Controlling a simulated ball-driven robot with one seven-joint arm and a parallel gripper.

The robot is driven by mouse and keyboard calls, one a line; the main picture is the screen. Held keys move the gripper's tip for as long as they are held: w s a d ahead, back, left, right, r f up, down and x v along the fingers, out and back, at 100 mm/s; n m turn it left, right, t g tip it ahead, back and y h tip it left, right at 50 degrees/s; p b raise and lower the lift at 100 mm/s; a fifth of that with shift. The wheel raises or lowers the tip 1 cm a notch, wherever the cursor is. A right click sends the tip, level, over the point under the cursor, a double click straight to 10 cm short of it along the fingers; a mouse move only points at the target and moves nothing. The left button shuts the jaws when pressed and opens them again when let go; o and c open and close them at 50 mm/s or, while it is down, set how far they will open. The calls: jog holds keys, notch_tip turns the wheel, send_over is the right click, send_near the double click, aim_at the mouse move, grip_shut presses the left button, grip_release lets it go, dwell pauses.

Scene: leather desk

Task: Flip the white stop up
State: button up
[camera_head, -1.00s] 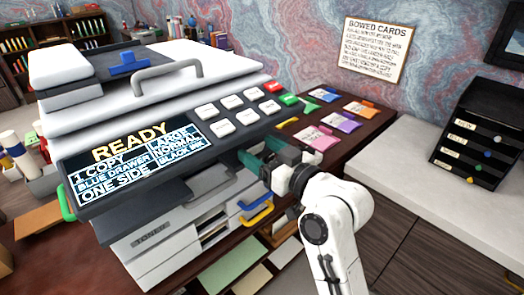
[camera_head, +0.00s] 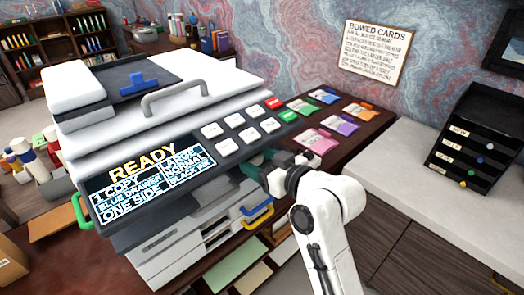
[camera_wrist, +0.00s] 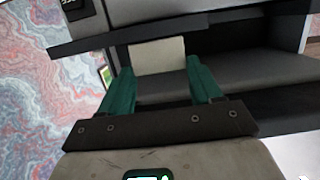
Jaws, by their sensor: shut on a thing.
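The white stop (camera_wrist: 158,56) is a pale flat plate at the grey copier's side opening in the wrist view. In the head view my gripper (camera_head: 262,162) reaches in below the right end of the copier's control panel (camera_head: 215,150). The stop is hidden there behind the panel and fingers. Its exact tilt is hard to judge.
The copier's display (camera_head: 150,182) reads READY. Several coloured cards (camera_head: 340,124) lie on the desk to the right. Below the panel are paper drawers with blue and yellow handles (camera_head: 258,217). A black tray rack (camera_head: 478,140) stands on the white counter.

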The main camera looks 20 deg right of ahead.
jog(key=shift+w+r+g+p, duration=0.15)
jog(key=shift+r+g+p, duration=0.3)
jog(key=shift+p, duration=0.35)
jog(key=shift+w+f+p, duration=0.1)
jog(key=shift+f+p, duration=0.2)
jog(key=shift+p, duration=0.05)
jog(key=o, duration=1.1)
jog(key=shift+c, duration=0.2)
jog(key=b+v, duration=0.2)
jog(key=v, duration=0.8)
jog(key=shift+s+r, duration=0.3)
jog(key=shift+s, duration=0.05)
